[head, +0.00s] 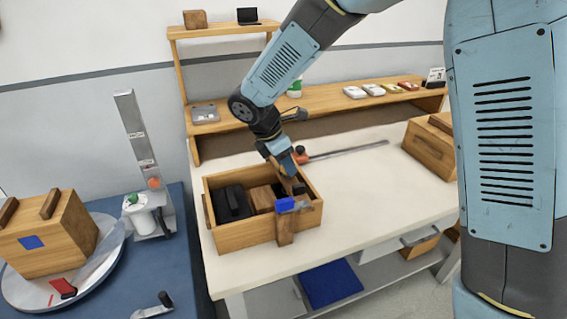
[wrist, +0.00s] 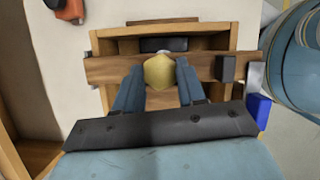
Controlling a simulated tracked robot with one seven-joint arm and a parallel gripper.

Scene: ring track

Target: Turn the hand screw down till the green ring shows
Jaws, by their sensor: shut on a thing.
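In the wrist view, a yellow faceted knob (wrist: 158,72), which looks like the hand screw's head, sits between the two blue fingers of my gripper (wrist: 159,88). The gripper is shut on it from both sides. The knob lies over a wooden bar (wrist: 110,68) that crosses an open wooden box. In the head view my gripper (head: 288,172) points down into the right part of the wooden box (head: 245,236), and its fingers hide the knob. No green ring shows in either view; the screw's shaft is hidden.
A blue piece (head: 284,205) and a wooden upright (head: 285,230) stand at the box's front edge. A black item (head: 233,203) lies inside the box. An orange clamp (head: 300,155) with a long bar lies behind. The bench (head: 370,200) is clear to the right, up to a wooden crate (head: 428,148).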

